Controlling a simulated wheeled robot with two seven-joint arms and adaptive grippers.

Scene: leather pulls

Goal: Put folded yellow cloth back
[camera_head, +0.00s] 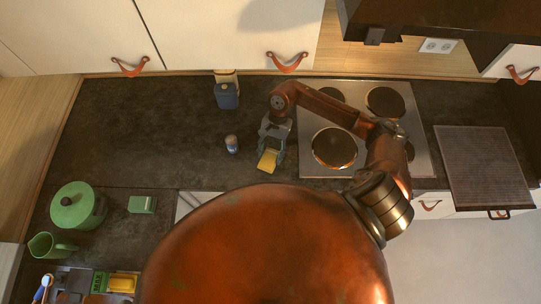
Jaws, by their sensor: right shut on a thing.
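The folded yellow cloth (268,161) is held between the fingers of my right gripper (270,154), over or near the front edge of the dark counter, left of the stove. My right gripper is shut on it. I cannot tell how high the cloth is above the counter. My left gripper is not in view.
A small jar (232,144) and a blue container (227,96) stand left of the gripper. The stove (420,150) is to the right, a dark ribbed panel (485,168) beyond it. A green pot (78,206), green box (142,204) and green jug (50,246) stand left. The counter's middle-left is clear.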

